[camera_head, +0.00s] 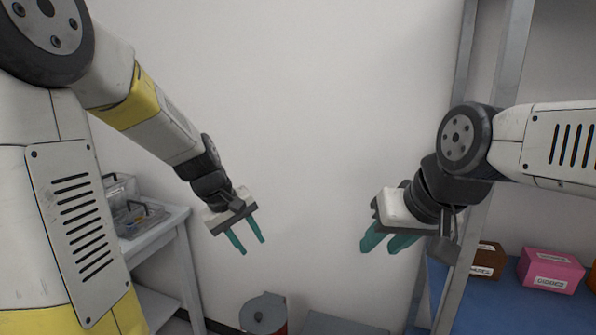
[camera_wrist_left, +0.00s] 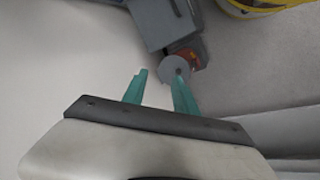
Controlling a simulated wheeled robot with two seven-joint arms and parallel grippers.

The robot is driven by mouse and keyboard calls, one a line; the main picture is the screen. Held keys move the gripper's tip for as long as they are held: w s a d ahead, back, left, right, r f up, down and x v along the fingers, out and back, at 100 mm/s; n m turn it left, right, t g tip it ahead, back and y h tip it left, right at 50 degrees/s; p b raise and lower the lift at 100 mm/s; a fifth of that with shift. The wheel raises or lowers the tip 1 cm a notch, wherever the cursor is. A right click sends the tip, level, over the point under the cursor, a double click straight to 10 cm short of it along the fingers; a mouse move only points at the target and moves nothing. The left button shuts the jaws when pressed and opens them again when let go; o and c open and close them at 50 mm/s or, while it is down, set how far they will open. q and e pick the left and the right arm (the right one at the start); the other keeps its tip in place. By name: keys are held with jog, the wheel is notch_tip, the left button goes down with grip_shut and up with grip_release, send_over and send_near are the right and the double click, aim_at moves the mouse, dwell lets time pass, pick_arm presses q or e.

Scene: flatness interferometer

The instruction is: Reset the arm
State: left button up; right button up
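My left gripper (camera_head: 250,247) hangs in front of the white wall, left of the middle in the head view. Its two teal fingers are apart with nothing between them. The same fingers show in the left wrist view (camera_wrist_left: 160,76), open and empty. Neither gripper touches anything.
A blue shelf (camera_head: 500,300) at the right holds a pink box (camera_head: 550,271) and a brown box (camera_head: 487,261). A grey table (camera_head: 155,232) at the left bears clear cases (camera_head: 138,216). A round-lidded canister (camera_head: 263,314) stands low in the middle. The space between the grippers is free.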

pick_arm(q)
jog(key=s+a+r+m+t, duration=0.1)
jog(key=s+r+m, duration=0.2)
jog(key=s+r, duration=0.2)
jog(key=s+a+r+m+t+y, duration=0.1)
jog(key=s+r, duration=0.4)
jog(key=s, duration=0.6)
jog(key=shift+s+a+r+m+t, duration=0.25)
jog(key=shift+r+m+t, duration=0.2)
jog(key=shift+m, duration=0.75)
pick_arm(e)
jog(key=shift+o, duration=0.4)
